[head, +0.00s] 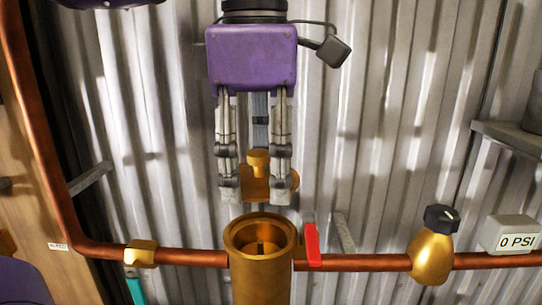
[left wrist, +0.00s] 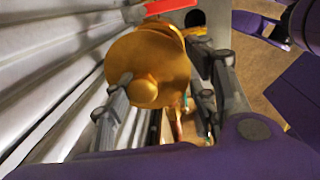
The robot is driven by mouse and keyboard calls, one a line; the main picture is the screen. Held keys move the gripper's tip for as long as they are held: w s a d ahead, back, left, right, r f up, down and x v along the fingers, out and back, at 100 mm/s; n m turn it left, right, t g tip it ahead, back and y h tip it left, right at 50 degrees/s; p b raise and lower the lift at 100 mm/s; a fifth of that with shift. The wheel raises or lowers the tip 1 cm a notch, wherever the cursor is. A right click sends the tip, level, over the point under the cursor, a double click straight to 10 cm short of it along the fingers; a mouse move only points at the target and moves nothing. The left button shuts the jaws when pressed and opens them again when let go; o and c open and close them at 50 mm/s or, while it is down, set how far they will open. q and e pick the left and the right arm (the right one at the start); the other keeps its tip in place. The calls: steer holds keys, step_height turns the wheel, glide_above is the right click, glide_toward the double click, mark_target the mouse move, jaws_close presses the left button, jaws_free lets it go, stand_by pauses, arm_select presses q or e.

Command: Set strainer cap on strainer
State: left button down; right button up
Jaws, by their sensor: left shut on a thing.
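My left gripper (head: 257,192) comes down from above with its purple body at the top of the head view. It is shut on the strainer cap (head: 257,160), a brass disc with a knob on top. The cap is held above the strainer (head: 261,235), an upright brass cylinder with an open top. The cap and the strainer's rim look apart in the head view. In the left wrist view the cap (left wrist: 150,70) fills the middle, its knob towards the camera, between the fingers (left wrist: 165,90). It hides most of the strainer there. My right gripper does not show.
A copper pipe (head: 190,257) runs across on both sides of the strainer. A red lever (head: 312,245) stands close to its right. A brass regulator with a black knob (head: 432,250) and a gauge reading 0 PSI (head: 512,236) are farther right. Corrugated metal wall (head: 390,120) lies behind.

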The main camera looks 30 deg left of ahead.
mark_target(259, 184)
arm_select(q)
steer(key=shift+s, duration=0.3)
steer(key=shift+w, duration=0.2)
steer(key=shift+f, duration=0.35)
steer(key=shift+f+b, duration=0.85)
steer(key=shift+f, duration=0.8)
steer(key=shift+f+b, duration=0.3)
steer(key=shift+f, duration=0.55)
steer(key=shift+f+b, duration=0.55)
steer(key=shift+f, duration=0.55)
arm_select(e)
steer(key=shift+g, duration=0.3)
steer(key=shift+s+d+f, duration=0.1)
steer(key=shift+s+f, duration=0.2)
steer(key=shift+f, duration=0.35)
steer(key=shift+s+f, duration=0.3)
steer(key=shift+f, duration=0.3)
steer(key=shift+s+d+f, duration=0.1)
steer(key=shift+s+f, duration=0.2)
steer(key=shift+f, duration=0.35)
arm_select(q)
steer(key=shift+f, duration=0.3)
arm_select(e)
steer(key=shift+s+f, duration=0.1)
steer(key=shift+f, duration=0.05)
arm_select(q)
steer(key=c, duration=0.7)
jaws_free()
steer(key=shift+d, duration=0.1)
steer(key=shift+o, duration=0.2)
